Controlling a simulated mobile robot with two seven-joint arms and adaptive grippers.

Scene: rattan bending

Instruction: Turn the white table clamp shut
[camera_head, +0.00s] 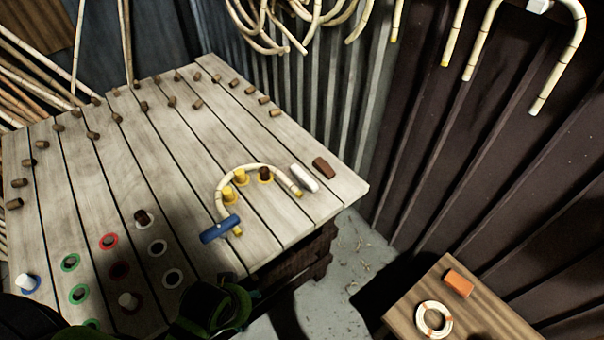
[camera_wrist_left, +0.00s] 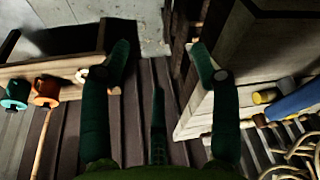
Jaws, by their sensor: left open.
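The white table clamp (camera_head: 304,178) lies on the right part of the plank table, by the right end of a bent rattan cane (camera_head: 222,191). A blue clamp (camera_head: 220,229) lies across the cane's left end; a blue piece also shows at the right in the left wrist view (camera_wrist_left: 300,100). Yellow pegs (camera_head: 240,177) stand along the inside of the curve. My left gripper (camera_head: 222,308) is low by the table's front edge, well apart from the white clamp. Its two dark green fingers (camera_wrist_left: 162,65) are spread, with nothing between them. My right gripper is not seen.
The plank table (camera_head: 180,135) carries several brown pegs and coloured rings. A brown block (camera_head: 323,167) lies beside the white clamp. Cane hoops hang on the wall.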

